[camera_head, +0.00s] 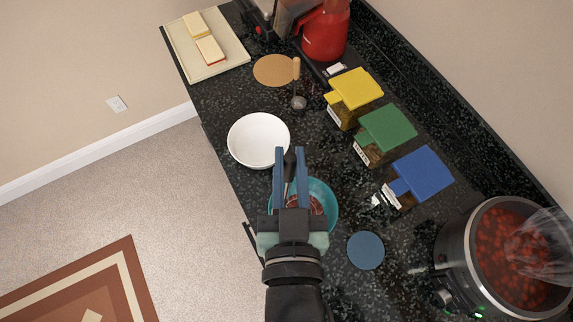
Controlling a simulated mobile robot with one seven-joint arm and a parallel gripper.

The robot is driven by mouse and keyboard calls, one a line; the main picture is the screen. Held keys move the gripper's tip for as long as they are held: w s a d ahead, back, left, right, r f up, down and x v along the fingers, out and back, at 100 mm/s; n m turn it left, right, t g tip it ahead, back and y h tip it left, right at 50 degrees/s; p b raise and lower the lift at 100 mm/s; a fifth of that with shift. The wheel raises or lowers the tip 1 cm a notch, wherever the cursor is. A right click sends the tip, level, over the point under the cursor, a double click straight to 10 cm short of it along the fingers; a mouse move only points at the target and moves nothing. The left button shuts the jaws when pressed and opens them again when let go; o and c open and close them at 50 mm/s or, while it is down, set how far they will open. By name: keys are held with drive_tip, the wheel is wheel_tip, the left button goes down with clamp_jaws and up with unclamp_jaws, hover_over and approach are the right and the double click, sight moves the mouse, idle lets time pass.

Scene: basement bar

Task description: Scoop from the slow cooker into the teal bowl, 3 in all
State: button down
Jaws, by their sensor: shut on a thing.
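The teal bowl (328,190) stands on the dark counter, partly hidden under my gripper. Some reddish food shows inside it. My gripper (291,152) is over the bowl, its two blue fingers shut on a ladle with a dark handle (290,161). A thin metal shaft runs from the handle down toward the bowl; the ladle's scooping end is hidden, so I cannot tell whether it holds food. The slow cooker (448,246) is at the lower right, open, with red chunky stew (505,262) inside and pale steam above it.
A white bowl (258,140) stands just behind the teal bowl. Yellow, green and blue-lidded containers (388,128) line the right side. A flat blue disc (365,250) lies between the teal bowl and the cooker.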

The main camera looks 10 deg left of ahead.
drive_tip(key=shift+w+d+r+g+p, duration=0.1)
drive_tip(key=shift+w+r+g+p, duration=0.1)
drive_tip(key=shift+w, duration=0.15)
drive_tip(key=shift+w+d+r+g+p, duration=0.1)
drive_tip(key=shift+w+g+p, duration=0.1)
drive_tip(key=shift+w, duration=0.15)
drive_tip(key=shift+w+d+f+m+g+p, duration=0.9)
drive_tip(key=shift+w+f+g+p, duration=1)
drive_tip(key=shift+w+g+p, duration=3.75)
drive_tip(key=w+f+g+b, duration=0.2)
drive_tip(key=f+b, duration=0.2)
drive_tip(key=f, duration=0.2)
drive_tip(key=w+f+m+g+y+b, duration=0.1)
drive_tip(key=w+f+g+b, duration=0.1)
drive_tip(key=f+b, duration=0.3)
wheel_tip(320, 180, down, 2)
drive_tip(key=shift+w+d+f+m+g, duration=0.25)
drive_tip(key=shift+d+m+g, duration=0.1)
drive_tip(key=shift+g, duration=0.1)
drive_tip(key=shift+f+b, duration=0.1)
drive_tip(key=shift+b, duration=0.55)
